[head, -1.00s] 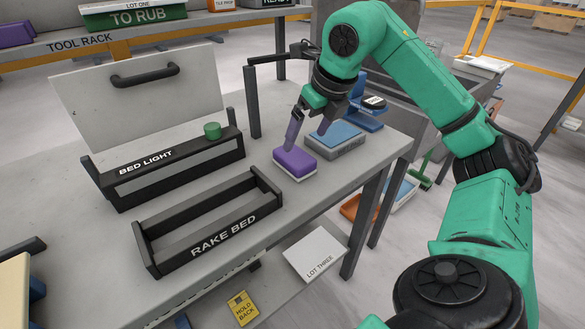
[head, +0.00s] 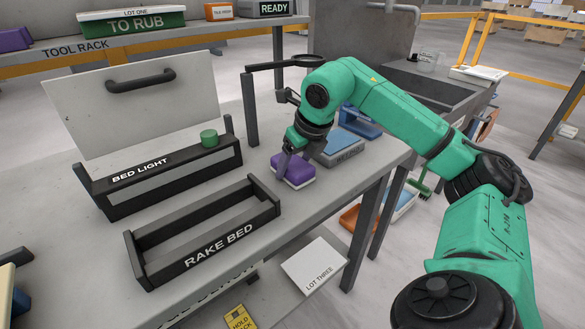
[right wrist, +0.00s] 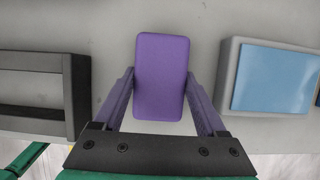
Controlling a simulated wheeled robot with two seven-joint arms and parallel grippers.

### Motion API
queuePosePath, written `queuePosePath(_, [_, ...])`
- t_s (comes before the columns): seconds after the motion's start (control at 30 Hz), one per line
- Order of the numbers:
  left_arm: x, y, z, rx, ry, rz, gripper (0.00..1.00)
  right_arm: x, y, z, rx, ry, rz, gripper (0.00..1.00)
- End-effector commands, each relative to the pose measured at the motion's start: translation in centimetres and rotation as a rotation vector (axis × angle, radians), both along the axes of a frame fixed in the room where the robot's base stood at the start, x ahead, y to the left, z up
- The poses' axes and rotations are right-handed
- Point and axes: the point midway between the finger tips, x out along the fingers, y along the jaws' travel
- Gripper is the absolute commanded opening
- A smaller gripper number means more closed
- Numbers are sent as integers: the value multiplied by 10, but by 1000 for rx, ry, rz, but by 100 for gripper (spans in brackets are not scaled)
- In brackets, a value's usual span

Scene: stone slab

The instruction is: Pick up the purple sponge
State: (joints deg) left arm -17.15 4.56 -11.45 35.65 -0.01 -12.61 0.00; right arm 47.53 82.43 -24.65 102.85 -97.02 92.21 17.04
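The purple sponge (head: 293,168) lies on the stone slab, right of the rake bed; its pale underside shows in the head view. In the right wrist view the purple sponge (right wrist: 161,78) sits upright between the two fingers. My right gripper (right wrist: 160,73) has one finger along each long side of it, tips very close to its edges; I cannot tell whether they touch. In the head view my right gripper (head: 294,160) is down at the sponge, its far finger partly hidden. The sponge still rests on the slab. My left gripper is not in view.
The rake bed (head: 144,262) stands left of the sponge, the bed light (head: 108,200) behind it. A grey block with a blue top (head: 343,143) sits close on the right. A dark post with an arm (head: 250,110) rises behind. The slab's front edge is near.

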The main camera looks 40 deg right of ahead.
Motion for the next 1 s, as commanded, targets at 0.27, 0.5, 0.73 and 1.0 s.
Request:
queuePosePath(0.27, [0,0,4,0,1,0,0,0,0,8,1,-2,0,21])
queuePosePath(0.5, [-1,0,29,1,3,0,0,1,1,64,4,-8,3,21])
queuePosePath(0.73, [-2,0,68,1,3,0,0,1,1,154,3,-7,2,21])
queuePosePath(1.0, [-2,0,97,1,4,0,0,0,0,201,-1,0,0,21])
